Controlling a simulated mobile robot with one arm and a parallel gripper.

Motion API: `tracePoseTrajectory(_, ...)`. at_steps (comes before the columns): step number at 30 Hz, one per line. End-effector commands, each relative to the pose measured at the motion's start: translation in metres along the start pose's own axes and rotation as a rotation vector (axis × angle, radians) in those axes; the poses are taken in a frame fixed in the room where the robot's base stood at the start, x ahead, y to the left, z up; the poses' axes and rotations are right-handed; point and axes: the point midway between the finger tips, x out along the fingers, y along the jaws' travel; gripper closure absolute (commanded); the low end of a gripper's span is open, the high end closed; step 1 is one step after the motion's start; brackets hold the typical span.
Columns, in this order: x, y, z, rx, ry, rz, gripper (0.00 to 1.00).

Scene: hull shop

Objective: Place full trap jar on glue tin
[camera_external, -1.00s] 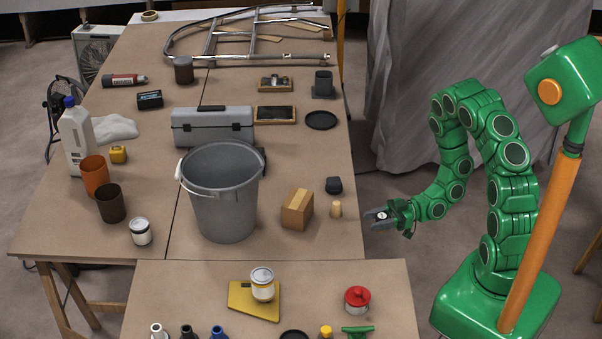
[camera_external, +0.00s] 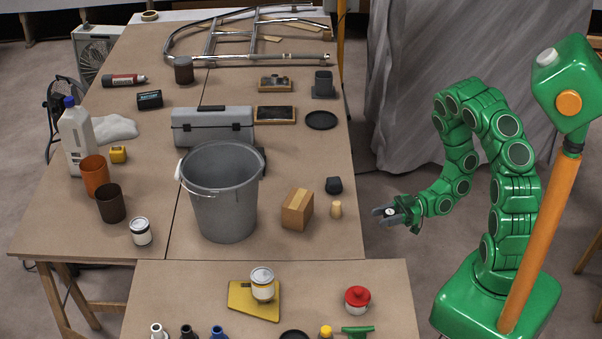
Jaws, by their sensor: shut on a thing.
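My gripper (camera_external: 386,212) is off the right edge of the long table, with its fingers pointing left. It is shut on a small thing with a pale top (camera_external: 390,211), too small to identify. I cannot tell for sure which things are the trap jar and the glue tin. A white tin with a pale lid (camera_external: 262,288) stands on a yellow plate on the front table. A similar white tin (camera_external: 141,233) stands at the long table's front left. A red-lidded container (camera_external: 357,300) is right on the front table. A dark brown jar (camera_external: 183,72) stands at the back.
A large grey bucket (camera_external: 223,205) stands mid-table, with a cardboard box (camera_external: 297,210), a cork-like piece (camera_external: 336,209) and a dark lump (camera_external: 334,185) to its right. A grey toolbox (camera_external: 212,130) is behind it. Several bottles line the front table's near edge.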

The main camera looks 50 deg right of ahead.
Motion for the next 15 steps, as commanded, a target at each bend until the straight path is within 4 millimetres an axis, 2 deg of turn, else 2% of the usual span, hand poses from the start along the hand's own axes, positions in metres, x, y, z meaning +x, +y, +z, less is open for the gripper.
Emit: tracePoseTrajectory(15,0.089,-0.008,-0.047,-0.004,0.001,-0.151,0.87)
